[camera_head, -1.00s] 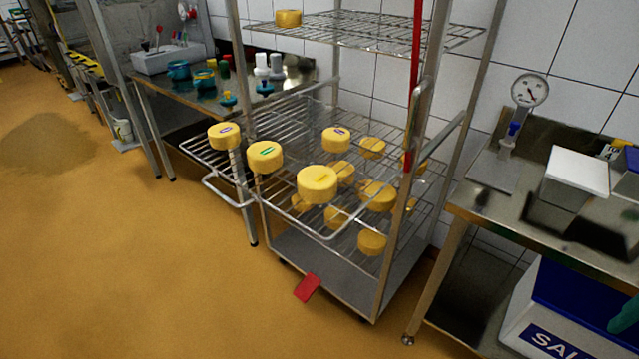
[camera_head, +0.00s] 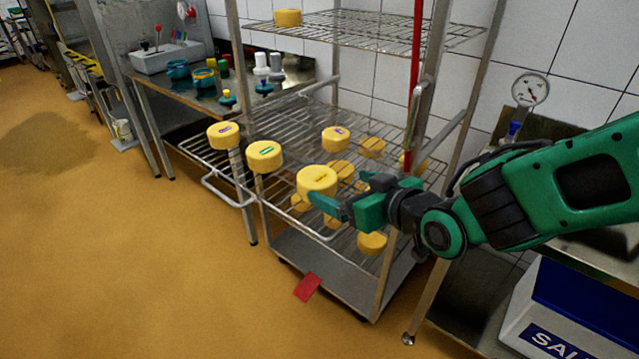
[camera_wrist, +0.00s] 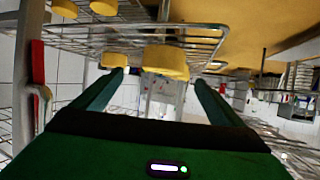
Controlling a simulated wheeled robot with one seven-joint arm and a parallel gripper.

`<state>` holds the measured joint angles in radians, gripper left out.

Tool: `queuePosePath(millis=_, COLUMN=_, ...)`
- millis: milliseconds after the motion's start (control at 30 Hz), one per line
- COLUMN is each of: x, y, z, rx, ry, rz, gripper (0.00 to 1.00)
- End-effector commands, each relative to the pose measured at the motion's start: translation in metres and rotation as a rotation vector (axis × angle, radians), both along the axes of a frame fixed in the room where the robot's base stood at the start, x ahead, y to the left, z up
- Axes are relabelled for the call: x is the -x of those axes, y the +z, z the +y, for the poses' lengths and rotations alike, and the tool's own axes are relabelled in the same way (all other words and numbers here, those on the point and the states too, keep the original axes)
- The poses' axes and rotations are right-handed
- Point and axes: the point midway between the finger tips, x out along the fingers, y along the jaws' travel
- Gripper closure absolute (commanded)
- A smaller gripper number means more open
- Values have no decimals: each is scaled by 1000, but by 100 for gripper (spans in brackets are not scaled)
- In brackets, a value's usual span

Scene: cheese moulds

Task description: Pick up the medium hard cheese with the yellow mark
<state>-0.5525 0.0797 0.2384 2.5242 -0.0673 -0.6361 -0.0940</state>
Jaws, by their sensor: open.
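The cheese with the yellow mark (camera_head: 317,177) is a yellow round that lies flat at the front of the pulled-out wire shelf. Its mark is faint on the top. My gripper (camera_head: 345,192) is open and empty just right of it, with one fingertip overlapping its lower edge in the head view. In the wrist view, a yellow cheese (camera_wrist: 166,61), seemingly this one, shows ahead between the two fingers (camera_wrist: 160,92). I cannot tell whether a finger touches it.
On the shelf (camera_head: 300,112) stand cheeses with a green mark (camera_head: 264,156) and purple marks (camera_head: 223,134) (camera_head: 335,138). More cheeses lie lower. A bench with a dial gauge (camera_head: 530,90) stands right.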

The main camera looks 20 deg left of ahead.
Motion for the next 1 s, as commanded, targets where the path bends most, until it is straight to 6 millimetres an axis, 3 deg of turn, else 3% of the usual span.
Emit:
queuePosePath(millis=300, x=-21, y=-13, z=30, rx=-9, ry=6, rz=-4, gripper=8)
queuePosePath(millis=667, x=-36, y=-23, z=47, rx=-6, ry=4, rz=-4, gripper=8)
queuePosePath(millis=1000, x=-59, y=-38, z=76, rx=-6, ry=5, rz=-4, gripper=8)
